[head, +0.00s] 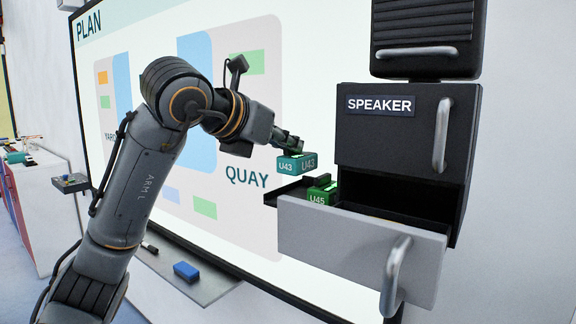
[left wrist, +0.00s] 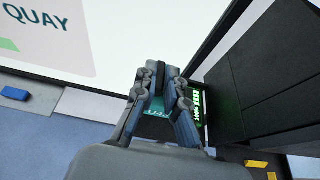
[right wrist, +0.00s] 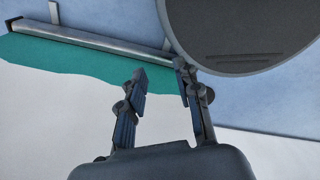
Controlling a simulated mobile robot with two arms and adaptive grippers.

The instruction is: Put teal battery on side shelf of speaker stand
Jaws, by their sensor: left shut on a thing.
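The teal battery (head: 296,164), marked U43, hangs in my left gripper (head: 290,146), which is shut on it. It is in the air left of the speaker stand (head: 390,130), above the dark side shelf (head: 287,193). A gap shows between battery and shelf. In the left wrist view the teal battery (left wrist: 157,107) shows partly between the fingers, mostly hidden. A green battery (head: 322,191), marked U45, sits on the side shelf close to the stand. My right gripper (right wrist: 160,75) is open and empty, in the right wrist view only.
The stand's grey-fronted drawer (head: 350,245) is pulled out beside the shelf. A whiteboard (head: 190,130) is behind, with a tray (head: 205,277) holding a blue eraser (head: 186,271). A cluttered counter (head: 35,160) stands far left. The shelf's left part looks bare.

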